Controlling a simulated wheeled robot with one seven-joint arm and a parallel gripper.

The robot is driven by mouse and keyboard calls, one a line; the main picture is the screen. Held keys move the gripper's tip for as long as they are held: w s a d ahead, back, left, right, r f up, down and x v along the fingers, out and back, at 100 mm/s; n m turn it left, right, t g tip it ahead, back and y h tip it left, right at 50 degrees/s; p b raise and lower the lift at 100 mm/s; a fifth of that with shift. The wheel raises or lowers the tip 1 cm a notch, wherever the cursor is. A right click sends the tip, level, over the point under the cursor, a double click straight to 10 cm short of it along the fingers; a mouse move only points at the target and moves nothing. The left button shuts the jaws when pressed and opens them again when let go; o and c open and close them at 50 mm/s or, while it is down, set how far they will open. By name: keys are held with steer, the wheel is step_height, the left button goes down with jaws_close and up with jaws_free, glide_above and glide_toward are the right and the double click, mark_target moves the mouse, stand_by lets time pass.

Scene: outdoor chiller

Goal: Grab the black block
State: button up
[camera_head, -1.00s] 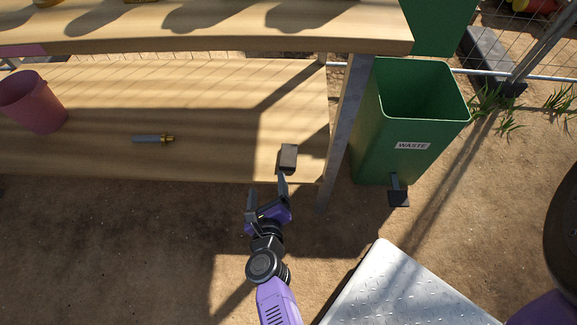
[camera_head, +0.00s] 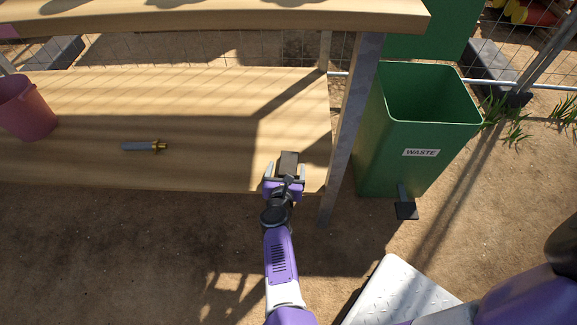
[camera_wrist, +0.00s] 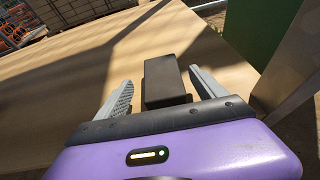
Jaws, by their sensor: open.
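The black block (camera_head: 289,160) lies on the lower wooden shelf near its front right corner. In the wrist view the block (camera_wrist: 164,80) sits ahead of my gripper's base, in the space between the two fingers. My gripper (camera_head: 285,181) is at the shelf's front edge, close to the block. In the wrist view my gripper (camera_wrist: 160,88) is open, with one grey finger left of the block and one right of it. I cannot tell whether the gripper's base touches the block.
A metal table leg (camera_head: 350,130) stands just right of the block, with a green waste bin (camera_head: 400,165) beyond it. A wooden upper board (camera_head: 200,22) spans above. A pink bucket (camera_head: 27,112) and a grey tool with a brass end (camera_head: 143,146) are on the shelf's left.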

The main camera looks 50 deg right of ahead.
mark_target(288, 165)
steer(key=shift+b+x, duration=0.55)
steer(key=shift+x, duration=1.3)
steer(key=shift+s+d, duration=0.1)
steer(key=shift+s, duration=0.05)
steer(key=c, duration=1.6)
